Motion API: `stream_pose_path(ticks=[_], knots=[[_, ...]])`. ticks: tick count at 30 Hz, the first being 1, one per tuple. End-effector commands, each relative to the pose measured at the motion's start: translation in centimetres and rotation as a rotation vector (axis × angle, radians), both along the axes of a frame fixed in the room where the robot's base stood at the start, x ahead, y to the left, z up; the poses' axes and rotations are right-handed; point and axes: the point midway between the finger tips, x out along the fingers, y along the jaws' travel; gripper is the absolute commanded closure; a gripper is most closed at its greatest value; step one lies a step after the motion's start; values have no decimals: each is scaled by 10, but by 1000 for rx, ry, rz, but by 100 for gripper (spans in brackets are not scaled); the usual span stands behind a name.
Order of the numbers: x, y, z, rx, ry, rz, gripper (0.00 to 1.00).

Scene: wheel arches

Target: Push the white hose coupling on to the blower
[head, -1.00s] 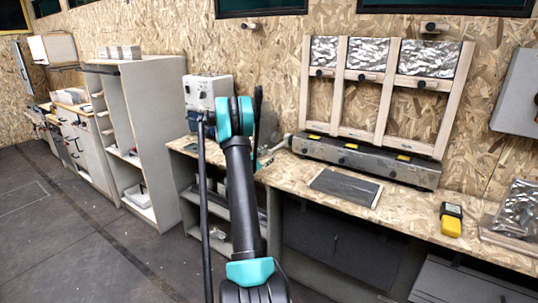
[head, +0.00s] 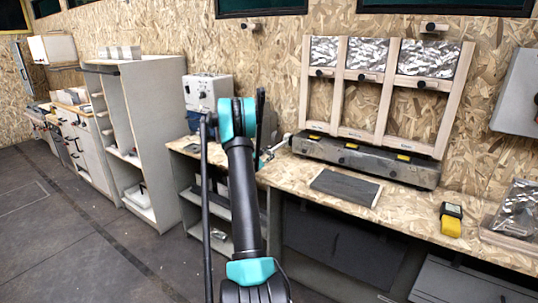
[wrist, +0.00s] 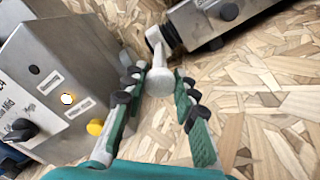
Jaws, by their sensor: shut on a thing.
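The white hose coupling (wrist: 160,82) is in the middle of the wrist view, a pale piece with a rounded near end. My gripper (wrist: 161,76) is shut on it, with one finger on each side. Its narrower far part runs up to a ring by the end of a long metal box (wrist: 205,22); I cannot tell whether they touch. In the head view the pale piece (head: 277,146) shows beside the left end of that box, and my arm hides most of the gripper. A grey box with knobs (wrist: 65,85) stands left of the fingers. I cannot tell which box is the blower.
The chipboard bench top (head: 300,174) has a dark mat (head: 345,186) and a yellow meter (head: 451,220) on it. A wooden frame (head: 380,90) stands over the metal box. Bare bench lies right of my fingers in the wrist view.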

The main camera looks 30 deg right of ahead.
Motion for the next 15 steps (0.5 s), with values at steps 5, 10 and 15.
stream_pose_path(ticks=[5, 10, 15], knots=[[1, 0, 0, 1, 0, 1, 100], [17, 7, 0, 0, -1, 1, 100], [45, 19, -1, 0, -1, 1, 100]])
